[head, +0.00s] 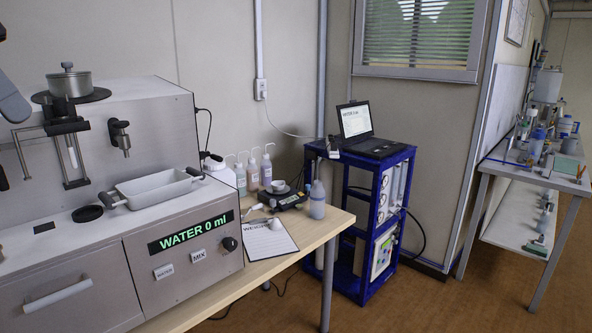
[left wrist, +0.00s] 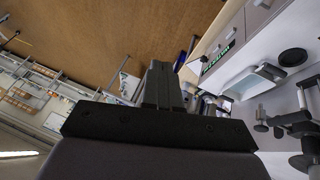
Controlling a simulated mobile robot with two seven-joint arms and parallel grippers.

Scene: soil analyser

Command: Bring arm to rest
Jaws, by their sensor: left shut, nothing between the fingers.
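My left gripper (left wrist: 161,85) shows in the left wrist view with its two dark fingers together and nothing between them. In the head view a grey-blue part of my left arm (head: 12,102) comes in at the left edge, in front of the soil analyser (head: 205,205). The gripper is apart from the analyser, whose tray (left wrist: 254,80) lies to the right in the left wrist view. My right gripper is in neither view.
The analyser's display reads "WATER 0 ml". A lidded pot (head: 69,82) stands on top and a white tray (head: 157,187) sits in front. Bottles and a paper sheet (head: 268,238) are on the wooden table. A blue cart (head: 375,215) holds a laptop (head: 366,130). Floor is open at right.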

